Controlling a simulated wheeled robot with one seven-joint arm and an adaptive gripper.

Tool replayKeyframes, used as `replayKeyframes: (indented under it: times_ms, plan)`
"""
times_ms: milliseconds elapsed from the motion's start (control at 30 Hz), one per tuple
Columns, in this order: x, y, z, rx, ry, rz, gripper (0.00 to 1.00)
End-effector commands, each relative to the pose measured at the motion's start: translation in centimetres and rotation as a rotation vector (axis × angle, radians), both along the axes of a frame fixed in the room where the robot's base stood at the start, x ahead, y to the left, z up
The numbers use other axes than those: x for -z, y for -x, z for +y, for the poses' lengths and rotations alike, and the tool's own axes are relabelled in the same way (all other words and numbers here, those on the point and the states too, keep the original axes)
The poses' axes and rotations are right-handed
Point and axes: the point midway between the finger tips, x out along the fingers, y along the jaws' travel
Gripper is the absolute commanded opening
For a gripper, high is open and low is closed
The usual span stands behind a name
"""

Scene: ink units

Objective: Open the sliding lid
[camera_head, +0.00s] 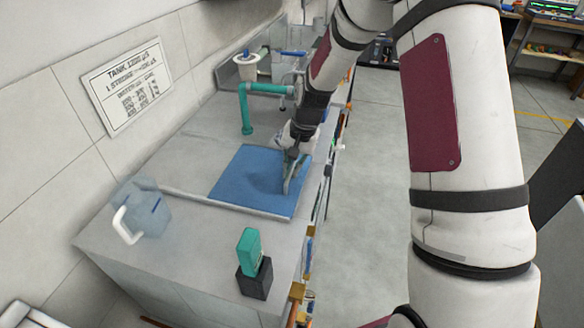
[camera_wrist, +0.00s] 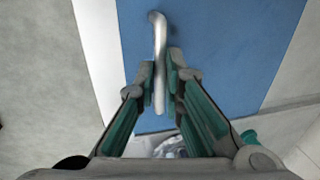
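The blue flat panel (camera_head: 237,184), which looks like the sliding lid, lies in the grey counter top. It also fills the middle of the wrist view (camera_wrist: 225,40). A curved metal handle (camera_wrist: 159,40) stands on it. My gripper (camera_head: 291,180) is low over the right part of the panel. In the wrist view, my gripper's two fingertips (camera_wrist: 162,78) are close against both sides of the handle and look shut on it.
A teal pipe (camera_head: 246,110) rises behind the panel. A clear jug with a white handle (camera_head: 143,208) stands left, near the wall. A teal block on a black base (camera_head: 254,280) stands at the front. Open floor (camera_head: 370,200) lies right of the counter.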

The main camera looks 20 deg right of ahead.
Motion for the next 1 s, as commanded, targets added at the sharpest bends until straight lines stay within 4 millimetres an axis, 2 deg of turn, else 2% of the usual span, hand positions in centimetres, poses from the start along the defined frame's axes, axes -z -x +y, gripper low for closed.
replayKeyframes:
  times_ms: [167, 333, 800, 1000]
  plan:
    - [0.0, -0.1, 0.2, 0.0, 0.0, 0.0, 0.0]
    - [0.2, -1.3, 1.9, -0.005, 0.0, -0.001, 0.0]
    - [0.4, -8.0, 12.0, -0.006, 0.0, 0.0, 0.0]
    - [0.3, -10.0, 14.9, -0.003, 0.001, 0.001, 0.0]
